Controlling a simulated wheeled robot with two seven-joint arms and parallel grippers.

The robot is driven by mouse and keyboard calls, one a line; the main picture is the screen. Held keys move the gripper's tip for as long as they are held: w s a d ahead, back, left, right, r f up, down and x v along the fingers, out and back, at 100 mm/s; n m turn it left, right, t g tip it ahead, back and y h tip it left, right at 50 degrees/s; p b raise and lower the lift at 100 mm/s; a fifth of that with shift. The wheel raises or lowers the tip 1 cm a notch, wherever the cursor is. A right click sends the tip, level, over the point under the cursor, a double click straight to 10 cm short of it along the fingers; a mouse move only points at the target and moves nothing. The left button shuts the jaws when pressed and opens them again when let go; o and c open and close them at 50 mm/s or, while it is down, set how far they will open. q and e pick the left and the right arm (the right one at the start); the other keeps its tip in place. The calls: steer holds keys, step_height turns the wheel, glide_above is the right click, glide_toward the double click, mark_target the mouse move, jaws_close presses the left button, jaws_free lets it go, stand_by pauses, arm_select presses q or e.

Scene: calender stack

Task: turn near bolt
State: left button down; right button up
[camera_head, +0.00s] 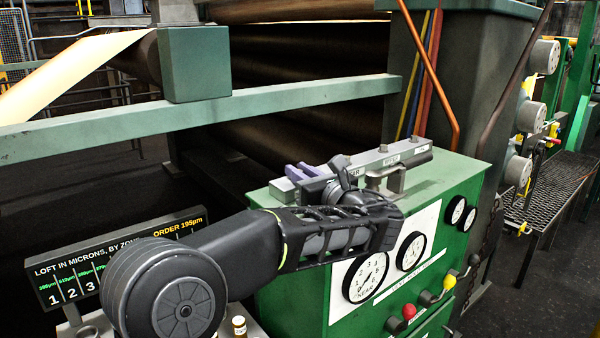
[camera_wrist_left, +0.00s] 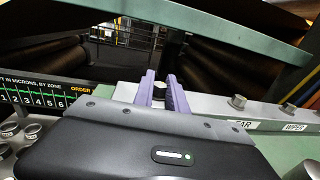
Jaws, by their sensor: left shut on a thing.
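A grey bar (camera_head: 368,160) with several bolts and white labels lies on top of the green cabinet (camera_head: 455,172). My left gripper (camera_head: 302,172), with purple fingers, is at the bar's left end. In the left wrist view, the fingers (camera_wrist_left: 161,92) are shut on a grey bolt (camera_wrist_left: 159,90), which I take as the near bolt. Its lower part is hidden by my gripper. Another bolt (camera_wrist_left: 237,102) stands free to the right, by a label whose visible part reads "AR". My right gripper is not in view.
A dial marked "NEAR" (camera_head: 365,277) and a second dial (camera_head: 410,251) are on the cabinet's front, above red and yellow knobs. A loft display (camera_head: 120,258) reads "ORDER 195µm". A green beam (camera_head: 290,100) crosses above the bar, before dark rollers.

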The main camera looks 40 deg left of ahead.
arm_select(q)
steer(key=shift+f, duration=0.1)
stand_by(0.4)
steer(key=m+t+h+b, duration=0.1)
steer(key=t, duration=0.1)
steer(key=m+t+h+b, duration=0.1)
steer(key=m+t+b, duration=0.1)
steer(key=shift+s+a+f+h, duration=0.1)
steer(key=shift+s+h, duration=0.05)
steer(key=shift+h, duration=0.15)
steer(key=m+t+h+b, duration=0.2)
steer(key=shift+m+t+h, duration=0.3)
steer(key=shift+t+h, duration=0.1)
steer(key=shift+m+t+h+b, duration=0.3)
steer(key=shift+b, duration=0.05)
steer(key=shift+r, duration=0.2)
steer(key=c, duration=1.3)
jaws_free()
steer(key=shift+c, duration=0.2)
steer(key=shift+b+v, duration=0.75)
steer(key=shift+v, duration=3.15)
